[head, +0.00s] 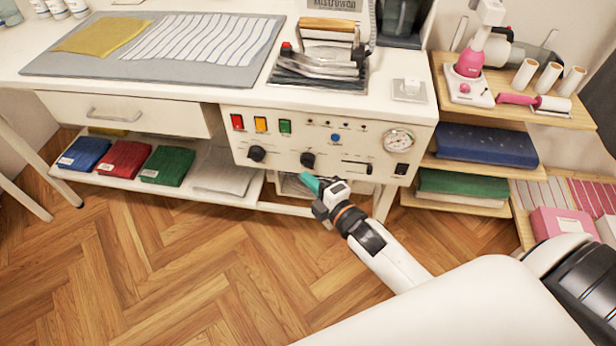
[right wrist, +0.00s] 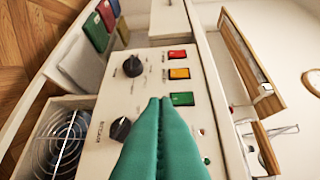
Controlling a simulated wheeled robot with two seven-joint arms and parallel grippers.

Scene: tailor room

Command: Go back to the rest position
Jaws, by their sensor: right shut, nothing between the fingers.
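My right gripper (head: 312,186) is in front of the lower part of the ironing station's control panel (head: 300,135), below the black knobs. Its teal fingers (right wrist: 160,135) also show in the right wrist view, pressed together with nothing between them. In that view the fingertips lie in line with the panel, near the green switch (right wrist: 182,99) and the black knob (right wrist: 120,128). I cannot tell whether they touch the panel. My right arm reaches in from the lower right of the head view. My left gripper is not in view.
The white table (head: 200,95) carries an iron (head: 322,62) and a grey mat (head: 50,65) with striped cloth. Folded cloths lie on a low shelf (head: 215,194). Wooden shelves (head: 455,201) stand at the right. The wooden floor (head: 200,270) in front is clear.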

